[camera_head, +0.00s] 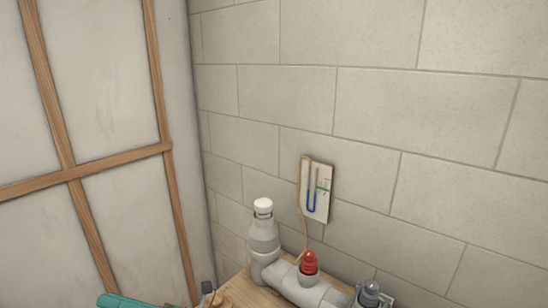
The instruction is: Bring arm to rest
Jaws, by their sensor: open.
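I cannot make out my arm or my gripper in the head view. The head view shows the corner of the booth and only the top of a bench at the bottom edge. Whatever lies lower is outside the picture.
A grey pipe run (283,278) stands on a wooden top (240,293), with a white-capped grey fitting (263,230) and a red cap (309,262). A U-tube gauge (316,190) hangs on the block wall. A teal piece (122,301), cut off below, is unclear. The upper space is clear.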

